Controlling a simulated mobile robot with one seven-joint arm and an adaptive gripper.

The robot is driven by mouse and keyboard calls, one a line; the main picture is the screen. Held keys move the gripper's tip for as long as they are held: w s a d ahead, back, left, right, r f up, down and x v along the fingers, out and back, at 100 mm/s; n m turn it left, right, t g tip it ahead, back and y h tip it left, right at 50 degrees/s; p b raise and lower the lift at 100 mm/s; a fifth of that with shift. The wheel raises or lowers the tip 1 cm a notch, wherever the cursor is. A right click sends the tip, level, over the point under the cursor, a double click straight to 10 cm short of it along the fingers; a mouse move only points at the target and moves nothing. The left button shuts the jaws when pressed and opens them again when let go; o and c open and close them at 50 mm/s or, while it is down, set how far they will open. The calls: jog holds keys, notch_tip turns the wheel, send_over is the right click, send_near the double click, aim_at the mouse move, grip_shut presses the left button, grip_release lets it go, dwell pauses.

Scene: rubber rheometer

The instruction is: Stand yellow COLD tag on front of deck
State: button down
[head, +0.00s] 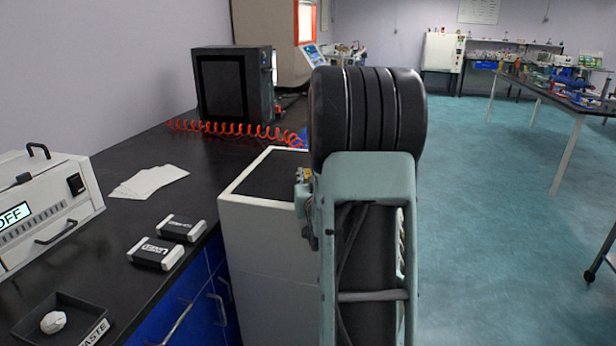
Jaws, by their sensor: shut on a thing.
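The yellow COLD tag cannot be made out in the head view. My gripper's fingertips do not show; my own large arm link stands in front of the middle of the picture and hides what is behind it. A small sliver of metal mechanism shows at the left edge of that link, too little to identify. A white boxy unit with a flat dark top (268,176) stands just left of my arm, and its right part is hidden. I cannot tell whether this is the deck.
The black bench (120,215) at left holds an instrument reading OFF (45,205), white sheets (150,181), two labelled blocks (181,228) (155,253), a waste tray (88,308), a dark box (236,85) and a red coiled hose (225,129). Floor (490,220) at right is clear.

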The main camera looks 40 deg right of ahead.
jog(key=c, duration=1.8)
grip_release()
jog(key=shift+r, duration=0.1)
